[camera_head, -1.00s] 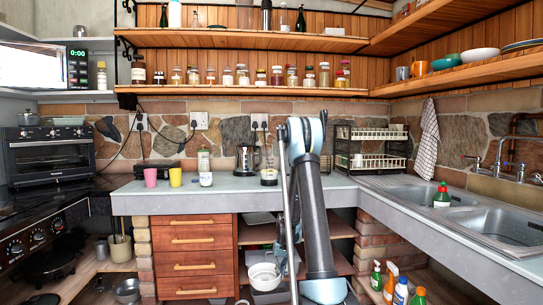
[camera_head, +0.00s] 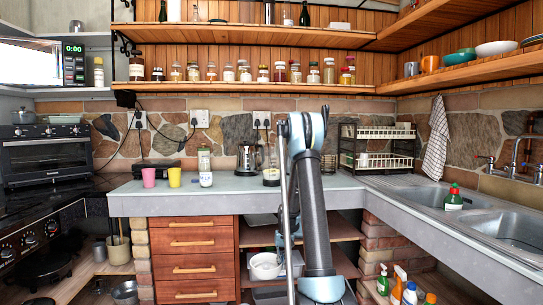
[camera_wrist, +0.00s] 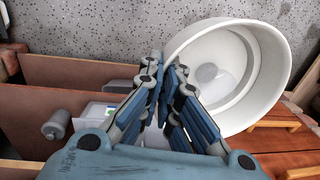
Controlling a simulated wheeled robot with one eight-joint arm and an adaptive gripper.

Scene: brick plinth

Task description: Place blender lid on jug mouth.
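A large white round lid-like piece (camera_wrist: 270,80) fills the upper right of the wrist view, its hollow side and a small grey disc facing me; I take it for the blender lid. My gripper (camera_wrist: 166,72) has its blue-grey fingers close together at the lid's left rim, seemingly pinching it.
A glass coffee pot (camera_head: 247,158), a pink cup (camera_head: 149,177), a yellow cup (camera_head: 174,177) and a white bottle (camera_head: 205,168) stand on the counter. A dish rack (camera_head: 375,148) and sink (camera_head: 430,195) are to the right. Drawers (camera_head: 195,245) are below the counter.

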